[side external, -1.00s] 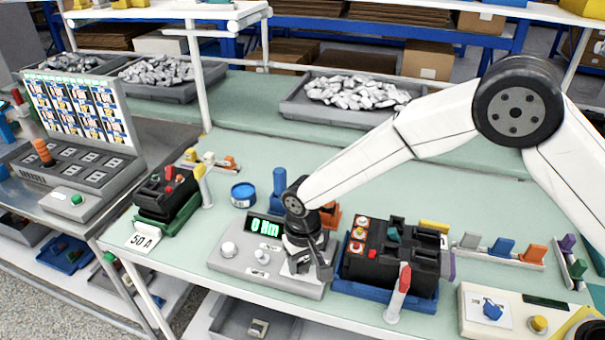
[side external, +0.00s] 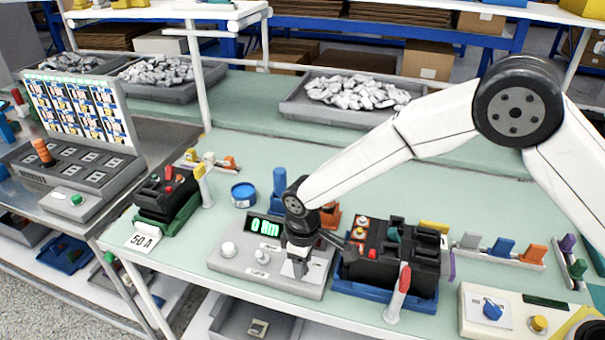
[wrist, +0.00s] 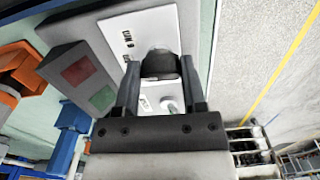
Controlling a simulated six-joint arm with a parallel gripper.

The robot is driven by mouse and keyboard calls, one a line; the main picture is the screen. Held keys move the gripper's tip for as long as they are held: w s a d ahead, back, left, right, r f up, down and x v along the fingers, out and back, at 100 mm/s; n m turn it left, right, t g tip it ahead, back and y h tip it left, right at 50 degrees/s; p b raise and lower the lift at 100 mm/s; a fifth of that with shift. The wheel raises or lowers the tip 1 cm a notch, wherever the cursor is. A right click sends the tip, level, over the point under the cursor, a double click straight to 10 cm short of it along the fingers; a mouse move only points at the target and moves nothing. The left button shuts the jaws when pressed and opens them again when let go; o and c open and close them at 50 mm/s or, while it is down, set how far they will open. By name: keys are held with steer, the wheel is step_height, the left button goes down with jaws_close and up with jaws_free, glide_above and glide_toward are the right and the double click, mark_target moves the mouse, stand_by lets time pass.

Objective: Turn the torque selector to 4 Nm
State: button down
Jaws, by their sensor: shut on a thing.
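The grey torque tester (side external: 235,265) stands at the front of the bench, and its display (side external: 265,227) reads 0 Nm in green. My gripper (side external: 299,268) is over the right part of the tester, pointing down. In the wrist view my gripper (wrist: 160,75) is shut on a dark round knob (wrist: 160,64), one finger on each side. The knob, which looks like the torque selector, sits on a white plate (wrist: 125,35) with small dark markings. I cannot read which mark it points to. In the side view my gripper hides the knob.
A black breaker in a blue tray (side external: 375,292) stands close to the right of my gripper. A red-handled tool (side external: 400,285) stands before it. A white knob (side external: 228,249) and a small switch (side external: 262,256) are left on the tester. A blue post (side external: 279,185) stands behind.

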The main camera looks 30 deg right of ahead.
steer(key=shift+n, duration=0.4)
steer(key=shift+c, duration=0.8)
jaws_free()
steer(key=shift+r, duration=0.1)
steer(key=shift+r, duration=3.9)
